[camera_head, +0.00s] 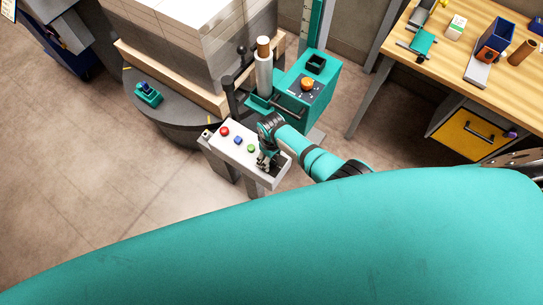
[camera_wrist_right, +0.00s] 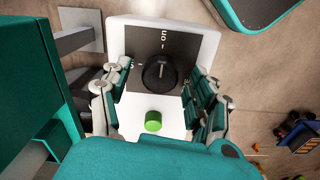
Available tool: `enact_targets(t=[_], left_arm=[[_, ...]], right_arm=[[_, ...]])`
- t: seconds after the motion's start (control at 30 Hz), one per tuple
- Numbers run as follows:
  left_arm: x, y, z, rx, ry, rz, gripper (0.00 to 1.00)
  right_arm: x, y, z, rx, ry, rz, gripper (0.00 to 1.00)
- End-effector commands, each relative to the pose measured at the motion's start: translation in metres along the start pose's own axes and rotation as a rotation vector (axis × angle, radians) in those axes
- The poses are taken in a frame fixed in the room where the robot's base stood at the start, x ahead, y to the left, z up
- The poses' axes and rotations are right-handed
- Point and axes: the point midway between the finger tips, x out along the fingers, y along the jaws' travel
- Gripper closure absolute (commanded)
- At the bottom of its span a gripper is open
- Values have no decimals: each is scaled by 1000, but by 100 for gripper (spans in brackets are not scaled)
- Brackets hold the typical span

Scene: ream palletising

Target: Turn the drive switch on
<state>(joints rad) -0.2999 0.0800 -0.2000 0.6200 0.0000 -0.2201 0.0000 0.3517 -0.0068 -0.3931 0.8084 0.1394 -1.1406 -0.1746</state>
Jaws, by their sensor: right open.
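The drive switch (camera_wrist_right: 160,73) is a round black knob on a dark square plate. White lettering sits on the plate above it and to its left. A pale ridge on the knob runs roughly up and down the picture. My right gripper (camera_wrist_right: 160,76) is open, with one finger on each side of the knob and a visible gap on both sides. In the head view my right gripper (camera_head: 266,159) is over the near right end of the white control box (camera_head: 273,177) and hides the switch. My left gripper is not in view.
The box also carries a red button (camera_head: 224,131), a blue button (camera_head: 238,140) and a green button (camera_head: 251,148). Behind it stand a teal unit (camera_head: 318,112) and a loaded round platform (camera_head: 160,122). A wooden workbench (camera_head: 440,65) is at the right. Floor at the left is clear.

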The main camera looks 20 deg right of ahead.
Motion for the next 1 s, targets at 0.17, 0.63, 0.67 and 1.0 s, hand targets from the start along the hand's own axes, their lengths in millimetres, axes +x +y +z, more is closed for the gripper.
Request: enact_targets(t=[0.17,0.63,0.67,1.0], left_arm=[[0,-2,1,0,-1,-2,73],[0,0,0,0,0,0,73],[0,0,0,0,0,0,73],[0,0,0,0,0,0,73]], right_arm=[[-4,0,0,0,1,0,39],[-77,0,-1,0,4,1,39],[-83,0,-1,0,4,1,39],[-119,0,0,0,0,1,39]])
